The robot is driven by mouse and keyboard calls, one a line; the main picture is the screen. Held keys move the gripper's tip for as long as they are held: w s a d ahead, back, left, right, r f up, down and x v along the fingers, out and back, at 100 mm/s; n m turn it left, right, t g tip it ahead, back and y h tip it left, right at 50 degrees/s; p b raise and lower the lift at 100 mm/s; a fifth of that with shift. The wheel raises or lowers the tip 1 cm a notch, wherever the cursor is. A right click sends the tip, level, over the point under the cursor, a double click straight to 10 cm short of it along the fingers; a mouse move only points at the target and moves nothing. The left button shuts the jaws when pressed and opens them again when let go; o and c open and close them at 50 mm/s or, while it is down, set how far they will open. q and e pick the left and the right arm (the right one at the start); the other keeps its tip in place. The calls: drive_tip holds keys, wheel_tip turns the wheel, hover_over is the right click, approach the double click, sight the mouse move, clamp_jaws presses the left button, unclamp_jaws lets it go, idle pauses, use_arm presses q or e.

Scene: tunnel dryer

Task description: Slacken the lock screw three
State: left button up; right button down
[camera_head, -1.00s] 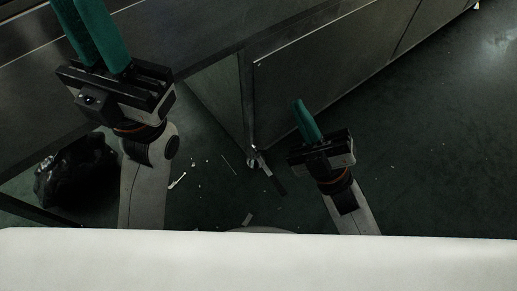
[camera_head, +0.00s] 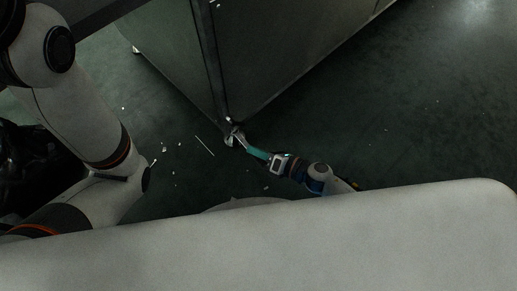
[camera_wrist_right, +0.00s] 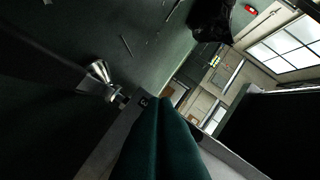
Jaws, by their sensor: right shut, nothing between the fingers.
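My right gripper (camera_head: 253,150) has teal fingers, closed together and empty, low near the floor. Their tips point at the metal fitting (camera_head: 235,136) at the foot of the cabinet corner. In the right wrist view, the shut fingers (camera_wrist_right: 160,106) reach toward a small dark tag (camera_wrist_right: 143,102) whose mark I cannot read surely. A shiny cone-shaped metal foot (camera_wrist_right: 98,73) with a threaded, screw-like end (camera_wrist_right: 119,98) is left of the tips. I cannot tell whether the fingers touch anything, or which part is lock screw three. My left gripper is out of view.
The steel cabinet (camera_head: 270,60) rises just behind the fitting. A black bag (camera_head: 20,160) lies at the far left. Small scraps litter the green floor, which is open to the right (camera_head: 400,130). In the right wrist view, windows (camera_wrist_right: 285,50) show in the background.

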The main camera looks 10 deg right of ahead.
sight(238, 123)
drive_tip(key=w+a+b, duration=0.1)
drive_tip(key=w, duration=0.1)
drive_tip(key=w+a, duration=0.1)
drive_tip(key=w+a+b, duration=0.1)
drive_tip(key=w, duration=0.1)
drive_tip(key=shift+w+a+r+b, duration=0.1)
drive_tip(key=shift+w+a+b, duration=0.2)
drive_tip(key=shift+w+a, duration=0.05)
drive_tip(key=shift+w+d+r, duration=0.25)
drive_tip(key=shift+d+r, duration=0.15)
drive_tip(key=shift+w+d+r+p, duration=0.1)
drive_tip(key=shift+p, duration=0.2)
